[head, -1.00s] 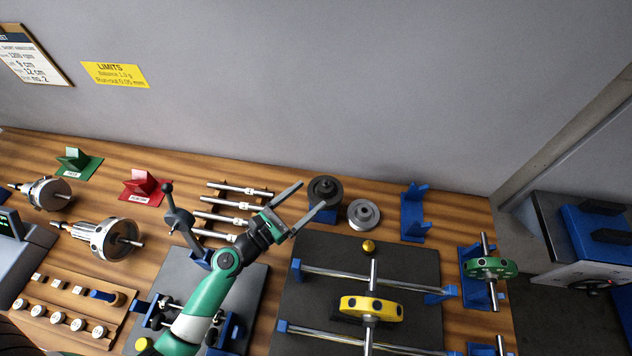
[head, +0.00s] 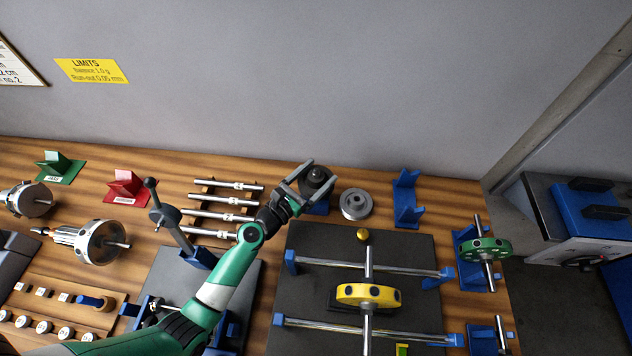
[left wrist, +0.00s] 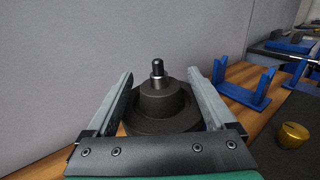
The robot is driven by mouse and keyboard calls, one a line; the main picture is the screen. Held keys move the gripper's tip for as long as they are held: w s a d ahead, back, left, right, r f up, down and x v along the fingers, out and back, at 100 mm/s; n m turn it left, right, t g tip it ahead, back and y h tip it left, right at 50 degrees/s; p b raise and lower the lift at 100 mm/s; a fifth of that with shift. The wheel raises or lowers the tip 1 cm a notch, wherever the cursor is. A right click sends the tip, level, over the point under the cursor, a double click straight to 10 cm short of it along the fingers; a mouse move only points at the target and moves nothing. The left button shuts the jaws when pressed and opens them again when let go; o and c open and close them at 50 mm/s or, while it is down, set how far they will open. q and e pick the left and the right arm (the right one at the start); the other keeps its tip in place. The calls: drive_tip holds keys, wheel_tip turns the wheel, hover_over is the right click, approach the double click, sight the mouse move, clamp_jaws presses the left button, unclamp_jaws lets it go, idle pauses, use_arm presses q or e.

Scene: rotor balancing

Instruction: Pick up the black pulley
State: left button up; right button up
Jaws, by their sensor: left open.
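The black pulley (head: 317,175) is a dark stepped disc with a short stud on top, at the back of the bench on a blue stand. In the left wrist view the black pulley (left wrist: 160,103) sits upright between my open fingers. My left gripper (head: 309,181) is open, with one finger on each side of the pulley. It also shows in the left wrist view (left wrist: 160,100); I cannot tell whether the fingers touch the pulley. My right gripper is not in view.
A grey pulley (head: 356,203) lies just right of the black one. A blue cradle (head: 406,198) stands farther right. Several shafts on a rack (head: 227,201) lie to the left. A brass knob (head: 362,234) and the balancing rails (head: 370,268) are in front.

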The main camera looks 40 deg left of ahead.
use_arm(q)
drive_tip(key=shift+w+a, duration=0.1)
drive_tip(key=shift+w, duration=1.15)
clamp_jaws()
drive_tip(key=shift+r, duration=0.2)
